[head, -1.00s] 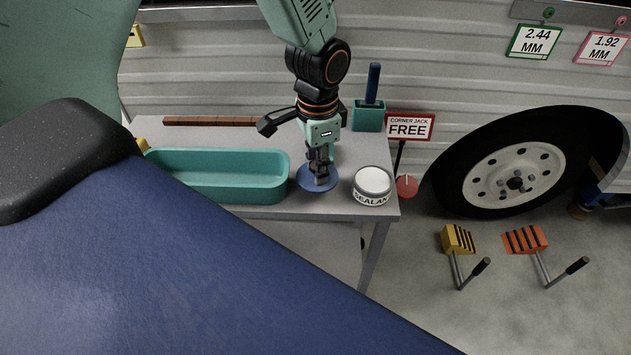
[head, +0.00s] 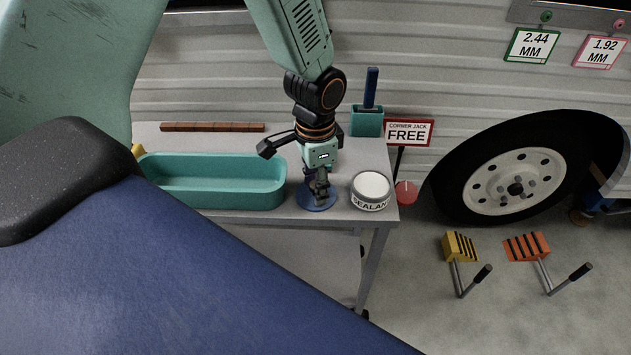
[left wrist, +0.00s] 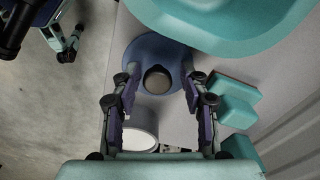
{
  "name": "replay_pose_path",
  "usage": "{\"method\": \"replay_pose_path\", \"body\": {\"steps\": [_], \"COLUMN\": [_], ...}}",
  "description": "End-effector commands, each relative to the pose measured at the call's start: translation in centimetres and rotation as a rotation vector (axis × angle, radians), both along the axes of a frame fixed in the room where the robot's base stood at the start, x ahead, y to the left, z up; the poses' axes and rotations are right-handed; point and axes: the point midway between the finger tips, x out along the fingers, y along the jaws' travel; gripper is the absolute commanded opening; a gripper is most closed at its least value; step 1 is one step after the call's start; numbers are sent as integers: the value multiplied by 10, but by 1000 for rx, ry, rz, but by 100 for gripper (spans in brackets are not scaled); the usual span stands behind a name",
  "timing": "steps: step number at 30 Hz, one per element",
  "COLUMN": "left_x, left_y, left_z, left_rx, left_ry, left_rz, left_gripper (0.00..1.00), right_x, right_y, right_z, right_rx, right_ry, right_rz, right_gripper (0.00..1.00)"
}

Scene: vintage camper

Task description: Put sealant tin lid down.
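The sealant tin lid (head: 313,203) is a blue disc with a dark knob. It lies flat on the grey bench near its front edge, just left of the sealant tin (head: 371,200). The lid also shows in the left wrist view (left wrist: 150,47). My left gripper (head: 319,190) points down over it. In the left wrist view, its two fingers stand apart on either side of the knob, with gaps showing. The tin is upright, with a pale top. My right gripper is not in view.
A teal tray (head: 215,195) stands left of the lid on the bench (head: 346,160). A teal holder (head: 367,122) with a blue-handled tool and a brown strip (head: 212,127) are at the back. A sign (head: 408,132) stands right of the bench.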

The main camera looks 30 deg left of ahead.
Motion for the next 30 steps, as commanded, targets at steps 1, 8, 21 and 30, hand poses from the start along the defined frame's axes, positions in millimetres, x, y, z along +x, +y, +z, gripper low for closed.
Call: {"method": "replay_pose_path", "body": {"steps": [1,8,21,30], "left_x": [0,0,1,0], "left_y": [0,0,0,0], "left_z": [0,0,72,117], "left_rx": [0,0,-1,0], "left_ry": [1,1,-3,0], "left_rz": [0,0,1,0], "left_gripper": [48,48,48,48], "right_x": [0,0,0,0], "right_y": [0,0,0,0], "right_z": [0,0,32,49], "right_rx": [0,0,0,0], "right_ry": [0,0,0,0], "right_rz": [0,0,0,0], "right_gripper": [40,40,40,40]}}
